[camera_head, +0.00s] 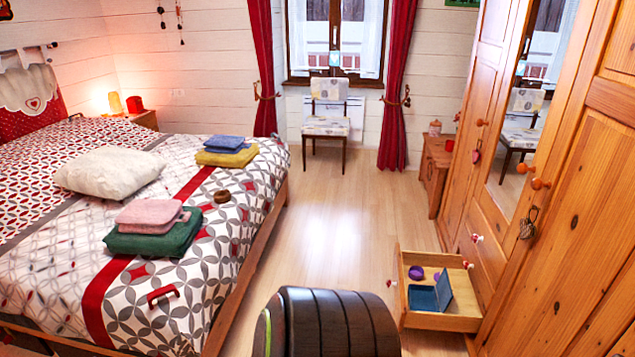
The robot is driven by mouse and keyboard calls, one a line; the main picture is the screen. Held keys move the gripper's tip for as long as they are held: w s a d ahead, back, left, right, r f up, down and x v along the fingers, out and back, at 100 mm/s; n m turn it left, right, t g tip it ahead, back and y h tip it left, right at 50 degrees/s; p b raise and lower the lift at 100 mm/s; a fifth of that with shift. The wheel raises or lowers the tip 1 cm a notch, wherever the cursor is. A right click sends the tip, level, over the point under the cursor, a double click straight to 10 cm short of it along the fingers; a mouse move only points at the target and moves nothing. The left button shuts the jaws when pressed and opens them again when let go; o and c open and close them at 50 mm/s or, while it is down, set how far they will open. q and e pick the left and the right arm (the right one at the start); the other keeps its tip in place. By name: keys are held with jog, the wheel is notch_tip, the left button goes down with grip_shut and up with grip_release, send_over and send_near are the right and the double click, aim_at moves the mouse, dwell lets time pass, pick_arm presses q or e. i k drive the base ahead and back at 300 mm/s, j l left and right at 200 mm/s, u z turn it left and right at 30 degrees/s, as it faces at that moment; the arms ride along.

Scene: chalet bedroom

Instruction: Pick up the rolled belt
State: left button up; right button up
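A small brown ring-shaped roll (222,196), which looks like the rolled belt, lies on the patterned cover of the bed (215,262), near its right side. It sits between the pink and green folded stack and the blue and yellow folded stack, apart from both. Neither of my grippers shows in the head view, and nothing is touching the roll.
Pink and green folded clothes (152,240), blue and yellow ones (228,158), a white pillow (110,173) and a red curved item (162,294) lie on the bed. An open drawer (440,320) with blue and purple items juts from the wardrobe (575,250). Floor (335,220) between is clear.

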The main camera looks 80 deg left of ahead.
aim_at(224, 196)
jog(key=u, duration=3.4)
jog(key=i+l+z, duration=0.3)
jog(key=i, duration=0.2)
jog(key=i+l+z, duration=0.1)
jog(key=i+z, duration=0.2)
jog(key=i, duration=0.2)
jog(key=i+u, duration=0.1)
jog(key=i, duration=0.45)
jog(key=i+l, duration=0.15)
jog(key=i, duration=0.45)
jog(key=i+l+u, duration=0.15)
jog(key=i, duration=0.4)
